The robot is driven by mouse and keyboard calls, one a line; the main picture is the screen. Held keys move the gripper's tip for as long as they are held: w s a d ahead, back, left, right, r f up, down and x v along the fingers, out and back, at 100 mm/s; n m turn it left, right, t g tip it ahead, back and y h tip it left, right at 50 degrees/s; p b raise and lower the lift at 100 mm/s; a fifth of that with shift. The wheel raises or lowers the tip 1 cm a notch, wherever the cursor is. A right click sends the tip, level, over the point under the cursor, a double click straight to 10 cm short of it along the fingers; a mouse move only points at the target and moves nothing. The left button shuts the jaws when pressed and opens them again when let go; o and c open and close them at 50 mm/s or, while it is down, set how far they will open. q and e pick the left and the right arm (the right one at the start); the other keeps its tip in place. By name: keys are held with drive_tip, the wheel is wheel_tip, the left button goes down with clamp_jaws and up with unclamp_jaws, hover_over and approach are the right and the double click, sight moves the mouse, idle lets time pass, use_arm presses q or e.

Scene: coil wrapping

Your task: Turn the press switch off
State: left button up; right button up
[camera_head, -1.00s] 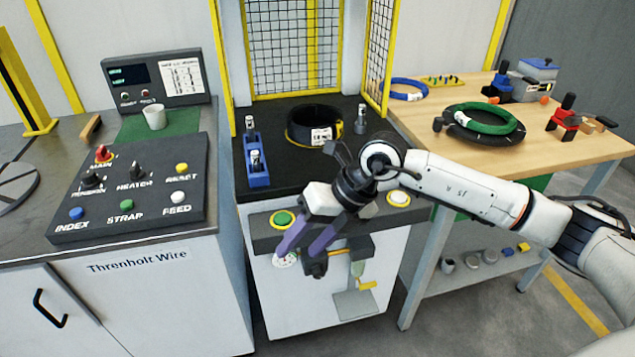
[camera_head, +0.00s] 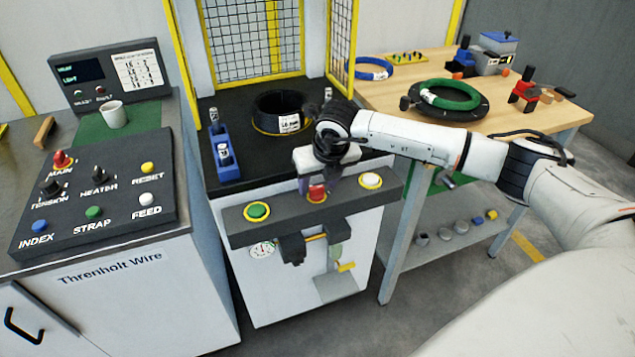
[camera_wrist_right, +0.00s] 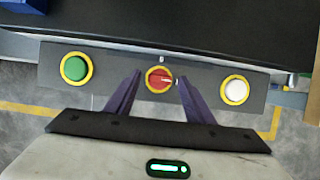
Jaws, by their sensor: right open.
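The press (camera_head: 245,180) has a dark front panel (camera_head: 285,213) with a red switch (camera_head: 317,194) in a yellow ring at its middle. The red switch also shows in the wrist view (camera_wrist_right: 159,79), with a pale mark at its right side. My right gripper (camera_head: 318,183) is just behind and above the switch in the head view. In the wrist view my right gripper (camera_wrist_right: 158,92) is open, with one purple finger on each side of the switch. Nothing is held. Whether the fingers touch the switch I cannot tell. My left gripper is not in view.
A green button (camera_head: 257,211) and a white button (camera_head: 370,181) flank the switch. A black coil (camera_head: 283,112) lies on the press bed inside the yellow mesh guard. A control panel (camera_head: 95,195) stands left; a wooden table (camera_head: 400,95) with coils stands right.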

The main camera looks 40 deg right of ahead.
drive_tip(key=shift+w+f, duration=0.1)
drive_tip(key=shift+f, duration=0.25)
drive_tip(key=c, duration=1)
drive_tip(key=shift+c, duration=0.2)
